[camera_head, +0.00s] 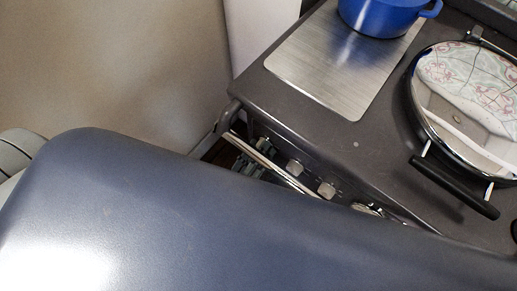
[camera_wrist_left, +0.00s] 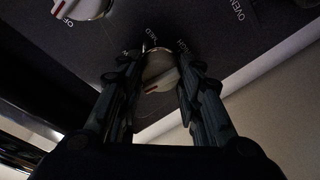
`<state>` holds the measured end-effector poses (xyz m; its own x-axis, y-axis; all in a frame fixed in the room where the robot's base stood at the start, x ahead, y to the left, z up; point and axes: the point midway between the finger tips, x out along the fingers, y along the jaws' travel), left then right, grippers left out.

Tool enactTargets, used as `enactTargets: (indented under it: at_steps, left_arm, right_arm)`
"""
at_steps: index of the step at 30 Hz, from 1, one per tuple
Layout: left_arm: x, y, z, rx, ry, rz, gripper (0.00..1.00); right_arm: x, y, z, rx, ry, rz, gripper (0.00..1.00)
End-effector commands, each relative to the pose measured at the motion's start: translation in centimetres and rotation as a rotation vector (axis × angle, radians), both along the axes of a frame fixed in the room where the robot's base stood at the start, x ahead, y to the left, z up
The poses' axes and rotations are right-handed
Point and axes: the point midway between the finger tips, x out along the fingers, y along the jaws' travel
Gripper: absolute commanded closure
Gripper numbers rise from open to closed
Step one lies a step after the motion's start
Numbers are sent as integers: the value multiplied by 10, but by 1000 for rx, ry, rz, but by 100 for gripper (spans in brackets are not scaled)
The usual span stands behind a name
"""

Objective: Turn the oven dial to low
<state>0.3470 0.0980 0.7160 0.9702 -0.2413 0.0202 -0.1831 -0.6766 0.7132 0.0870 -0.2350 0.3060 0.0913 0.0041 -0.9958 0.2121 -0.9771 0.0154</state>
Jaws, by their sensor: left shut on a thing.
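The oven dial (camera_wrist_left: 158,70) is a pale round knob with a red mark, centred in the left wrist view on the dark stove front. The lettering MED and HIGH shows around it, and a label partly hidden by a finger ends in W. My left gripper (camera_wrist_left: 160,80) is shut on the dial, with one dark finger on each side. The red mark shows on the dial's lower part, between the fingers. In the head view my left gripper (camera_head: 246,162) is a small dark shape at the stove's front left corner, mostly hidden by my arm. My right gripper is not seen.
A second dial (camera_wrist_left: 82,6) with OFF lettering sits beside the held one. In the head view, more knobs (camera_head: 295,167) line the front behind a metal rail (camera_head: 272,166). A blue pot (camera_head: 380,14) and a round lid (camera_head: 465,95) are on top.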

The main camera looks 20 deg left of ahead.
Motion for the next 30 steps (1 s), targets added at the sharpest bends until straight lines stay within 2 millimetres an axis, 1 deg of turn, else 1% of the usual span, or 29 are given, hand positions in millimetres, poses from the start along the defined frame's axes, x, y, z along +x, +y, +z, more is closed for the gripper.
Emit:
enactTargets:
  at_steps: [1, 6, 18, 24, 30]
  left_arm:
    - [0, 0, 1, 39, -10, 0, 91]
    - [0, 0, 1, 187, -65, 1, 91]
    - [0, 0, -1, 525, -188, 0, 91]
    - [0, -1, -2, 650, -233, 0, 91]
    - [-1, -1, -2, 730, -263, -1, 91]
  right_arm:
    - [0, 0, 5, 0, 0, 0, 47]
    - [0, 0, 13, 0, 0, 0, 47]
    - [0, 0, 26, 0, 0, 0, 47]
    - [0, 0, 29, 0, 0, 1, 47]
    - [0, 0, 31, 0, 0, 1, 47]
